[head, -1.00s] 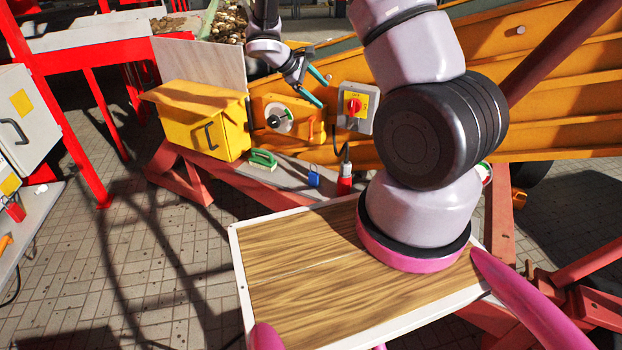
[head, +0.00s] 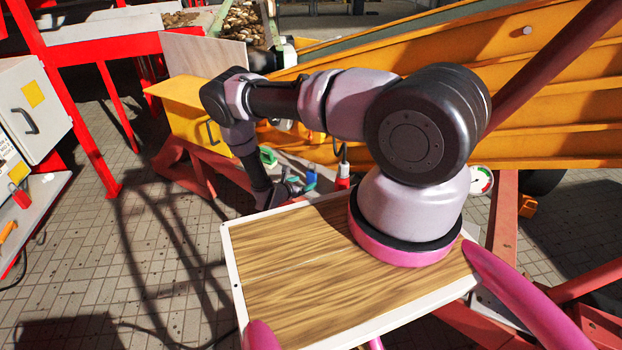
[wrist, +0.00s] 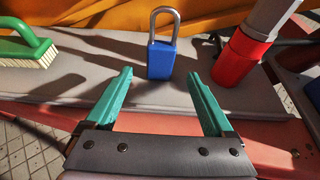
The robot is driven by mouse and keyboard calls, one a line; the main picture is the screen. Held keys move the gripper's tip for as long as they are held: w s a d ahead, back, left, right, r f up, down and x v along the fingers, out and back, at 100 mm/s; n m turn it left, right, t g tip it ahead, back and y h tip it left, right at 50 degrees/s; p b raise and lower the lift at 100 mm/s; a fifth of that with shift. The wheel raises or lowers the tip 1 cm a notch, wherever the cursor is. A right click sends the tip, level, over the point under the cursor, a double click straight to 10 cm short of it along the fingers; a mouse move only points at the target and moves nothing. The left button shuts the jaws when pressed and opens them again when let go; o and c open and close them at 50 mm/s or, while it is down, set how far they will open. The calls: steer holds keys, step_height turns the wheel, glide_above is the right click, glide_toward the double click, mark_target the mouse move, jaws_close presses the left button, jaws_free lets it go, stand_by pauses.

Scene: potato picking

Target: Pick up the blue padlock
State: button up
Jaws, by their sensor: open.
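The blue padlock (wrist: 161,60) stands upright on a grey ledge in the wrist view, its silver shackle on top. My gripper (wrist: 159,85) is open, with a teal finger on each side of the picture and the padlock between and just beyond the fingertips. No contact shows. In the head view my gripper (head: 297,184) is low by the ledge, partly hidden by my arm.
A green brush (wrist: 28,45) lies left of the padlock and a red plug (wrist: 240,57) stands close on the right. A yellow box (head: 190,105) and orange machinery (head: 540,115) stand behind.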

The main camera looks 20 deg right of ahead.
steer(key=x, duration=1)
steer(key=shift+w, duration=0.1)
jaws_close()
steer(key=shift+r, duration=0.1)
step_height(320, 180, up, 10)
step_height(320, 180, up, 31)
glide_above(315, 176)
steer(key=s+a, duration=0.3)
steer(key=a, duration=0.5)
steer(key=shift+s+r, duration=0.1)
steer(key=shift+s, duration=0.3)
